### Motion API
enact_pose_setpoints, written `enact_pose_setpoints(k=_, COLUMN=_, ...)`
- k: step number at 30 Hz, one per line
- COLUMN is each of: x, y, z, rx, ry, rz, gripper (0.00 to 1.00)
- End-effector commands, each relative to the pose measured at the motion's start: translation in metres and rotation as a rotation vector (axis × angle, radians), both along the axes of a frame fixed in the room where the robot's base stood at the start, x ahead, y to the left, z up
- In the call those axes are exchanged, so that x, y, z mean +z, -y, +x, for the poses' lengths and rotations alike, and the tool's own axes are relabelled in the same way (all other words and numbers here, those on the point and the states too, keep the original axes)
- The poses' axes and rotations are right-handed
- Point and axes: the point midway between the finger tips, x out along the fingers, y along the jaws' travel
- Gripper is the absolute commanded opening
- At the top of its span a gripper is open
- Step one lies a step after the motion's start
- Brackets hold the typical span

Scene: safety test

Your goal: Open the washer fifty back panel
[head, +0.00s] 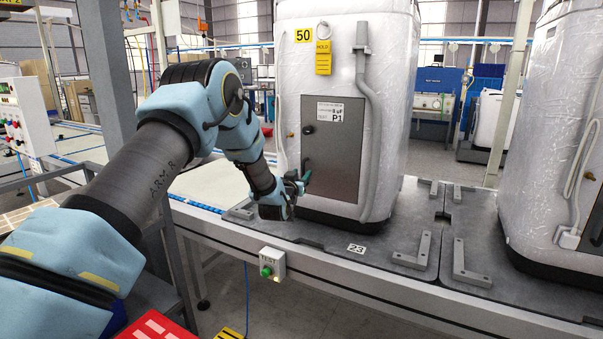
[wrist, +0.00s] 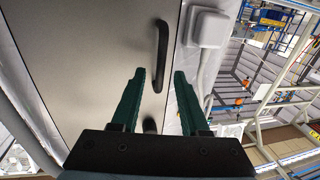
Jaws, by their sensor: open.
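The washer (head: 388,110) numbered 50 stands wrapped in clear film on the conveyor platform. Its grey back panel (head: 343,165) is flat and looks shut, with a label marked P1. A dark handle (head: 306,166) is low on the panel's left side, and a dark round knob (head: 308,130) is above it. My gripper (head: 302,181) is beside the panel's lower left. In the wrist view, my open green fingers (wrist: 158,72) point at the panel (wrist: 85,60), with the handle (wrist: 161,50) ahead between the tips. Whether they touch anything is unclear.
A yellow HOLD tag (head: 323,57) hangs above the panel. A grey hose (head: 374,120) runs down its right side. A second wrapped washer (head: 565,130) stands at right. Metal brackets (head: 411,254) sit on the platform. A TEST button box (head: 271,264) is on the front edge.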

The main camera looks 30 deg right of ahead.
Motion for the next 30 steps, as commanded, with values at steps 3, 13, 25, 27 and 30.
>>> enact_pose_setpoints(k=3, x=0.0005, y=0.006, z=0.005, rx=0.0, ry=0.0, rz=0.0, gripper=0.45)
enact_pose_setpoints(k=13, x=-0.0002, y=0.0078, z=0.0065, rx=0.0, ry=-0.001, rz=0.001, gripper=0.45)
enact_pose_setpoints(k=25, x=-0.0001, y=0.0078, z=0.0065, rx=0.0, ry=-0.001, rz=0.001, gripper=0.0)
enact_pose_setpoints(k=27, x=-0.0001, y=0.0078, z=0.0065, rx=0.0, ry=-0.001, rz=0.001, gripper=0.0)
enact_pose_setpoints(k=30, x=-0.0001, y=0.0078, z=0.0065, rx=0.0, ry=-0.001, rz=0.001, gripper=0.0)
